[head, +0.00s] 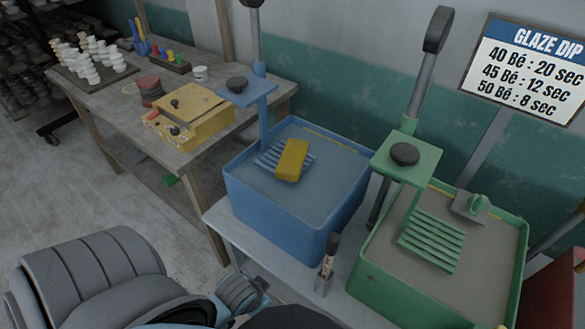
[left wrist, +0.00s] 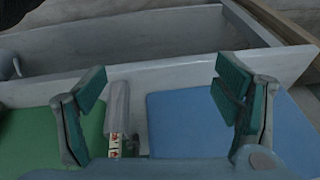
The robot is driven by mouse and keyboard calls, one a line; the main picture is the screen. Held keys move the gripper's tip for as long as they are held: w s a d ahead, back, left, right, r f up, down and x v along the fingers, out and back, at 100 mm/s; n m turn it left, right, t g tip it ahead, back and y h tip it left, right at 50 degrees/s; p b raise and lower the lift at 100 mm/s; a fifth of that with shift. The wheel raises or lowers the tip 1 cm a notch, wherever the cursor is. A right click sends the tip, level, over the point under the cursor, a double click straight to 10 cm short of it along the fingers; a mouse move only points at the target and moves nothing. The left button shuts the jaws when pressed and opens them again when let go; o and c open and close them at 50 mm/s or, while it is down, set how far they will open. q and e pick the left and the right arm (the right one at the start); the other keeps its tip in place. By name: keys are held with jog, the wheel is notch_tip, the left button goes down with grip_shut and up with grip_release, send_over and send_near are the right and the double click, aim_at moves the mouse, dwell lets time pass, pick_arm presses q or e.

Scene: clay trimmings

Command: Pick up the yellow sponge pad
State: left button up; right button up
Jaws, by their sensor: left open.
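The yellow sponge pad (head: 292,160) lies tilted on a blue slatted rack (head: 270,157) inside the blue bin (head: 275,211) in the head view. My left gripper (left wrist: 163,100) is open in the left wrist view, with nothing between its green-padded fingers. The outer faces of the green and blue bins show beyond the fingers, and the sponge is not visible in that view. In the head view, grey parts of my left arm fill the lower left, low and in front of the bins; the jaws cannot be made out there. My right gripper is not seen.
A green bin (head: 370,279) with a slatted rack (head: 433,240) stands right of the blue one. Lever posts with plates (head: 250,91) (head: 406,156) rise beside both bins. A marker in a holder (head: 328,264) stands in front, between them. A wooden table (head: 190,155) is at left.

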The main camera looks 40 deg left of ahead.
pick_arm(q)
jog(key=w+a+r+t, duration=0.1)
jog(key=w+a+r, duration=0.1)
jog(key=w+r, duration=0.35)
jog(key=n+t+y, duration=0.4)
jog(key=n+t, duration=0.1)
jog(key=t, duration=0.3)
send_near(292, 157)
jog(key=b+x, duration=0.2)
jog(key=x, duration=0.7)
jog(key=shift+w+a+f, duration=0.1)
jog(key=shift+w+f, duration=0.1)
jog(key=shift+w, duration=0.1)
jog(key=shift+s+r, duration=0.1)
jog(key=c, duration=1.4)
jog(key=shift+r+y+p, duration=0.3)
jog(key=shift+r+p, duration=0.05)
jog(key=shift+r, duration=0.2)
notch_tip(292, 157, up, 19)
jog(key=p, duration=0.3)
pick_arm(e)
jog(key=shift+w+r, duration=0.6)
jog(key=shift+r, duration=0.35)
